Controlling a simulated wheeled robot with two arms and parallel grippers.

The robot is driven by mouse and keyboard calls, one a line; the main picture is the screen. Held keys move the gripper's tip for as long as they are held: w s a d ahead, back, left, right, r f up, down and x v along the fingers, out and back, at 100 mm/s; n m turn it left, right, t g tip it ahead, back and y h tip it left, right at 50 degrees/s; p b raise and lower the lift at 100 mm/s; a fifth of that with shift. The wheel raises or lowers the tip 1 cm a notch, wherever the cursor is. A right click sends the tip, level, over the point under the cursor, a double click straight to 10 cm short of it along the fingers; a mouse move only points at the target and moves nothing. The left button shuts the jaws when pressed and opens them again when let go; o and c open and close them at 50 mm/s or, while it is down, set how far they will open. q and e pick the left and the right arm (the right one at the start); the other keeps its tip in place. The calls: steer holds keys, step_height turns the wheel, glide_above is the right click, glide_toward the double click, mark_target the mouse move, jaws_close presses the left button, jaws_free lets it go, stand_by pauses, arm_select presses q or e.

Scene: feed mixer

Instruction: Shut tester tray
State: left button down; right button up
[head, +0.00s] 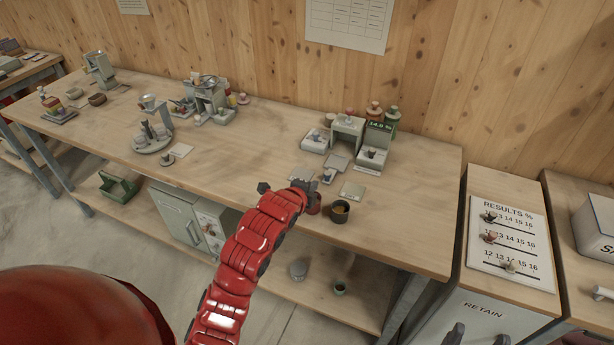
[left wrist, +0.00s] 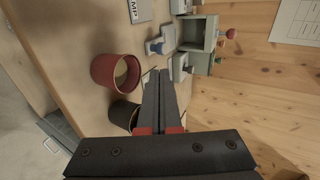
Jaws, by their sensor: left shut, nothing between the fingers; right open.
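A flat grey piece (head: 337,162) lies in front of the housing; I cannot tell which is the tester tray. My left gripper (head: 305,186) is in front of these, apart from them; its shut, empty fingers (left wrist: 163,82) point toward the tester. My right gripper is not in view.
A red cup (left wrist: 112,72) and a dark cup (head: 340,212) stand close to my left gripper. Another pale box (head: 315,141) stands left of the housing. The bench's right end (head: 425,215) is clear.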

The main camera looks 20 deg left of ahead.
arm_select(q)
steer(key=shift+a, duration=0.1)
steer(key=shift+w+f, duration=0.2)
steer(key=p, duration=0.3)
glide_toward(333, 168)
steer(key=shift+s+f, duration=0.6)
steer(key=shift+s, duration=0.05)
steer(key=shift+w+f, duration=0.15)
steer(key=w+b, duration=0.5)
steer(key=b, duration=0.2)
steer(key=w+b, duration=0.4)
steer(key=b, duration=0.3)
steer(key=shift+w+f, duration=0.2)
steer(key=shift+w, duration=0.15)
steer(key=shift+w+r+b, duration=0.15)
steer(key=shift+w+b, duration=0.05)
steer(key=shift+b, duration=0.15)
steer(key=shift+r, duration=0.45)
